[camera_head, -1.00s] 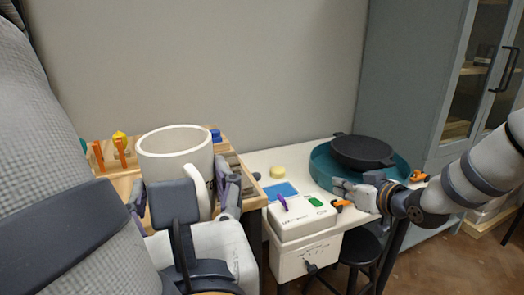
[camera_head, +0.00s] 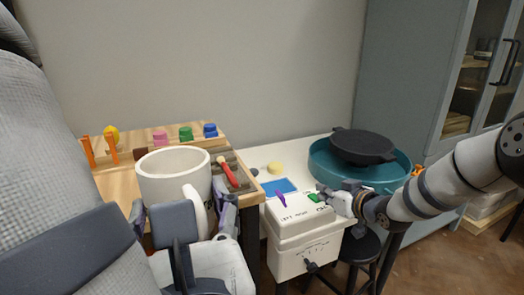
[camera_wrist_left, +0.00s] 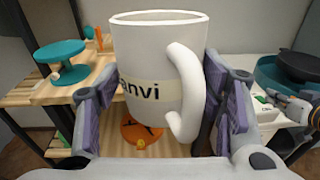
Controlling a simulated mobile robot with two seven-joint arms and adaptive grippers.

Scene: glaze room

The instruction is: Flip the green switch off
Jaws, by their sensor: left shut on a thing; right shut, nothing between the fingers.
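The green switch (camera_head: 314,197) is on top of a white box (camera_head: 300,228), right of a purple switch (camera_head: 281,198). My right gripper (camera_head: 327,195) is shut and empty, with its tips at the right side of the green switch. I cannot tell whether they touch it, and the tips partly cover that end of the box. My left gripper (camera_head: 180,210) is shut around a white mug (camera_head: 172,180) and holds it upright. The mug, with its handle and a label ending in "anvi", also fills the middle of the left wrist view (camera_wrist_left: 150,60).
A teal basin (camera_head: 335,178) with a black pan (camera_head: 362,147) stands behind my right gripper. A blue mat (camera_head: 279,187) and a yellow round piece (camera_head: 275,168) lie behind the box. A wooden bench (camera_head: 118,184) with pegs and colored knobs stands behind the mug.

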